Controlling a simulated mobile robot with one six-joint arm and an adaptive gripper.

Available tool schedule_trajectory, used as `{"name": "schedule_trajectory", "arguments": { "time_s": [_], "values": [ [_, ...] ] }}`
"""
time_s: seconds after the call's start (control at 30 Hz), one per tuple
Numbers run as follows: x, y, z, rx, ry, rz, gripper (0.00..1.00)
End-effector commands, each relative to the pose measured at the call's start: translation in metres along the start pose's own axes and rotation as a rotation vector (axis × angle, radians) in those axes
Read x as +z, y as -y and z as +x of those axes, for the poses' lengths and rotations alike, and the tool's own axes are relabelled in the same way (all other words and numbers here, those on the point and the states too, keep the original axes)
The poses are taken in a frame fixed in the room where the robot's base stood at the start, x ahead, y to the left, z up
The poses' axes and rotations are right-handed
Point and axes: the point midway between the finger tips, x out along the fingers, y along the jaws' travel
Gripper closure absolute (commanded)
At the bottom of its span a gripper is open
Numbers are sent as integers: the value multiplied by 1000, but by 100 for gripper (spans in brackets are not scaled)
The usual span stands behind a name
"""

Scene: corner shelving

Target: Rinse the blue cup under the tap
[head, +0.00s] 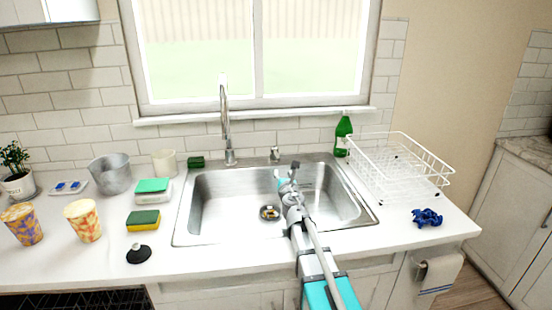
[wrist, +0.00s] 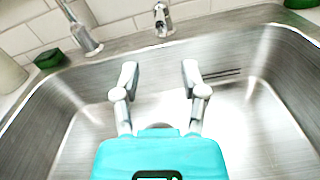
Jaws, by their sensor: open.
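I see no cup that is plainly blue in either view. Two patterned cups stand on the counter left of the sink: an orange and purple one (head: 22,224) and an orange and yellow one (head: 83,221). The chrome tap (head: 225,115) rises behind the steel sink (head: 215,225); its lower part also shows at upper left in the wrist view (wrist: 82,30). My gripper (wrist: 160,78) is over the sink basin, right of the tap, with fingers apart and nothing visible between them. In the head view, my arm hides part of the basin.
A white wire rack (head: 400,170) and crumpled dark blue item (head: 427,217) are right of the sink. A green bottle (head: 343,135) stands behind. Sponges (head: 143,220), a black plunger-like item (head: 138,254) and a metal pot (head: 110,175) are left. The basin's left side is clear.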

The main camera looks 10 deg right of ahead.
Motion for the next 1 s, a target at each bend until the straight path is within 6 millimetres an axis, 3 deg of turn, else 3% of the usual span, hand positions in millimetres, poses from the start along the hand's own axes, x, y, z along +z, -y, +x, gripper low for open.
{"name": "schedule_trajectory", "arguments": {
  "time_s": [0.37,1.0],
  "values": [
    [0,-1,19,0,0,2,45],
    [0,-2,112,2,1,3,45]
  ]
}}
